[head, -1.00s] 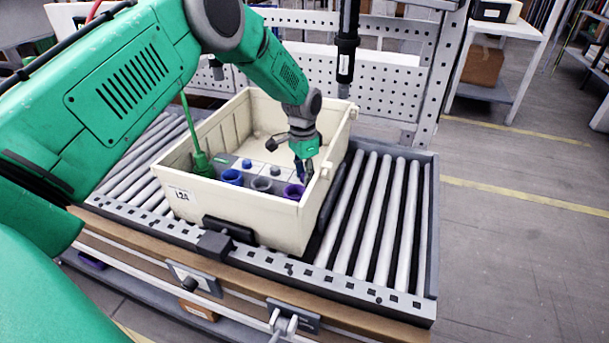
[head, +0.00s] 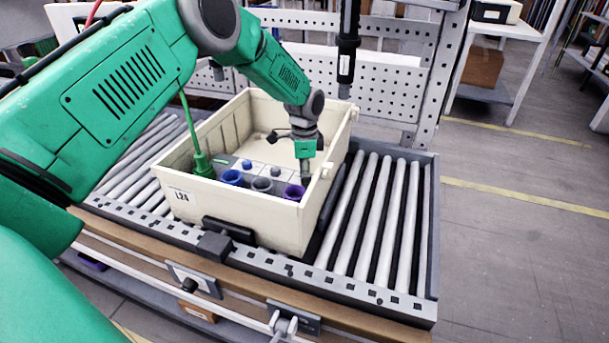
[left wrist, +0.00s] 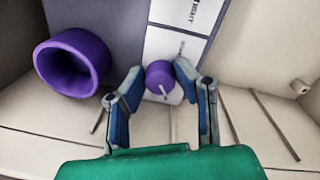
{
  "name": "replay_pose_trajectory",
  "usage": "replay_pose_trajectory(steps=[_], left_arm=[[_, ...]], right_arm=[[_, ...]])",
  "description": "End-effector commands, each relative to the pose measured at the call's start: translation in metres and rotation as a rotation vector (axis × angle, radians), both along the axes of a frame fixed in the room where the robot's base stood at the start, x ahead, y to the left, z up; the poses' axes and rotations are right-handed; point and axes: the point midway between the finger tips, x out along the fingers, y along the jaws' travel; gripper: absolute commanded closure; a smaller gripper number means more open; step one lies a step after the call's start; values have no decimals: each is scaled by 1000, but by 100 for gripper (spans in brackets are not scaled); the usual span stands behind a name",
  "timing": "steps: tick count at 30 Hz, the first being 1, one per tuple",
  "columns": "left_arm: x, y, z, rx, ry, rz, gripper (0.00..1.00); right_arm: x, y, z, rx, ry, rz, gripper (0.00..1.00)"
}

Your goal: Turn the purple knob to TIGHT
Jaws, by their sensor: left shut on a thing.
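The purple knob (left wrist: 159,75) sits on a white labelled panel (left wrist: 176,45) in the left wrist view. A pale pointer line on it runs toward the lower right of that picture. Part of a label ending in "IGHT" shows above it. My left gripper (left wrist: 158,80) has its two blue-grey fingers on either side of the knob, shut on it. In the head view my left gripper (head: 305,176) reaches down into the cream crate (head: 270,225) near its front right corner; its fingers hide the knob there. My right gripper is not in view.
A purple cup (head: 293,192) stands close beside the left gripper. A grey cup (head: 262,185), a blue cup (head: 232,178) and a green tool (head: 202,165) stand along the crate's front. A dark tool (head: 347,50) hangs behind. Bare rollers (head: 375,220) lie to the right.

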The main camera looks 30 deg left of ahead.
Motion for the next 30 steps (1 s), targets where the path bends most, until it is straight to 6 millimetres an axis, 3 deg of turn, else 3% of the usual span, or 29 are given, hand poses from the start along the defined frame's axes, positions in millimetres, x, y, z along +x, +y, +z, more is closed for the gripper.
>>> replay_pose_trajectory(steps=[6, 7, 8, 9, 20, 23, 30], left_arm=[[5, -1, 3, -2, -15, 2, 100], [5, -1, 3, -2, -15, 2, 67], [5, -1, 2, -2, -15, 2, 57], [4, -1, 2, -2, -14, 2, 54], [1, 0, 6, -1, -8, 2, 54], [3, 0, 19, -1, -10, 1, 54], [6, 2, 69, -1, -11, 0, 54]], right_arm=[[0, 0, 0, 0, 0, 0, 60], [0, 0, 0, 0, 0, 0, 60], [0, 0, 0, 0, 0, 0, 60], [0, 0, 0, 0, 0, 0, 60], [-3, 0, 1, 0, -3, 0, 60], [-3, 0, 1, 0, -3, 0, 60], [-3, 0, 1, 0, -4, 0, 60]])
